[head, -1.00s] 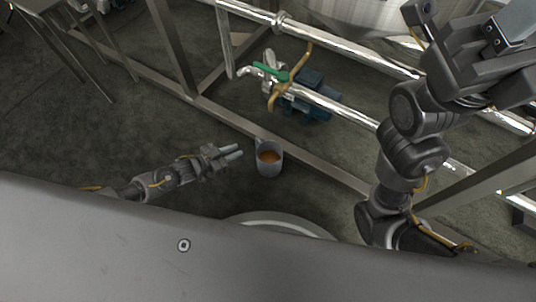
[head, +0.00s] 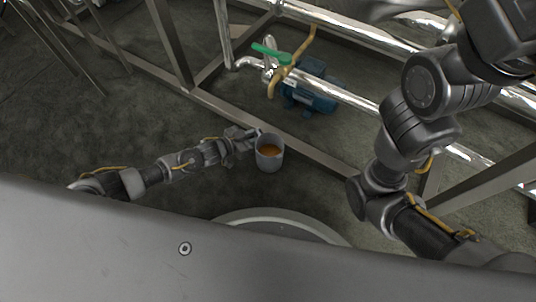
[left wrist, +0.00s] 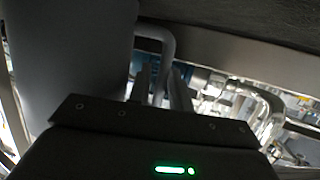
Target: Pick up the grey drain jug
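The grey drain jug (head: 270,163) stands upright on the floor near the frame's lower beam, with orange-brown liquid inside. In the left wrist view the jug (left wrist: 70,60) fills the left side, and its handle (left wrist: 169,48) curves down toward the fingers. My left gripper (head: 251,135) is at the handle side of the jug. In the left wrist view its two fingers (left wrist: 162,88) stand apart, one on each side of the handle, with a gap that looks open. Contact with the handle is hard to tell.
A steel beam (head: 310,155) runs just behind the jug. Beyond it are a shiny pipe (head: 345,97), a valve with a green handle (head: 270,52) and a blue pump (head: 312,92). Dark floor (head: 110,130) to the left is clear.

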